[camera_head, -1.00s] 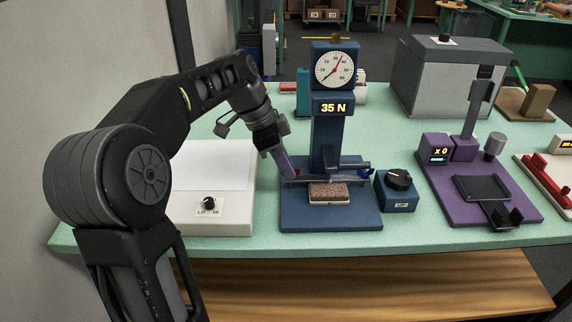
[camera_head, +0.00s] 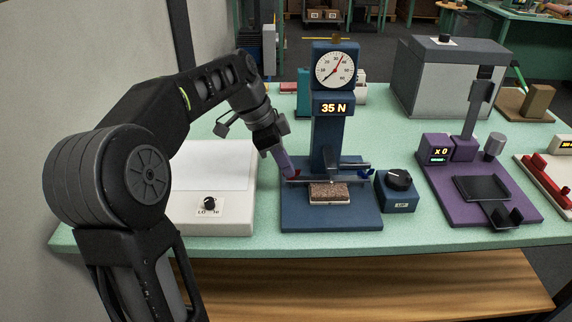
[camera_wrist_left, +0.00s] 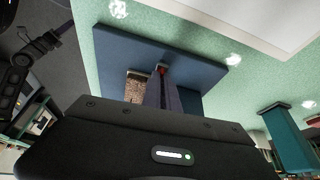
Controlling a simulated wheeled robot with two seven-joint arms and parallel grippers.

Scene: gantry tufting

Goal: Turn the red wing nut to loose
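The red wing nut (camera_head: 290,172) is at the left end of the clamp bar (camera_head: 325,179) on the blue tester, mostly hidden by my fingers. In the left wrist view a bit of the red wing nut (camera_wrist_left: 161,71) shows between the fingertips. My left gripper (camera_head: 287,170) reaches down from the left, its purple-grey fingers close together on the nut. The left gripper (camera_wrist_left: 161,80) covers most of the nut in the wrist view too. A brown tufted sample (camera_head: 328,191) lies under the bar. The display (camera_head: 334,107) reads 35 N.
A blue knob box (camera_head: 398,190) stands right of the tester, and a white box with a dial (camera_head: 212,205) stands left. A purple device (camera_head: 470,190) is farther right.

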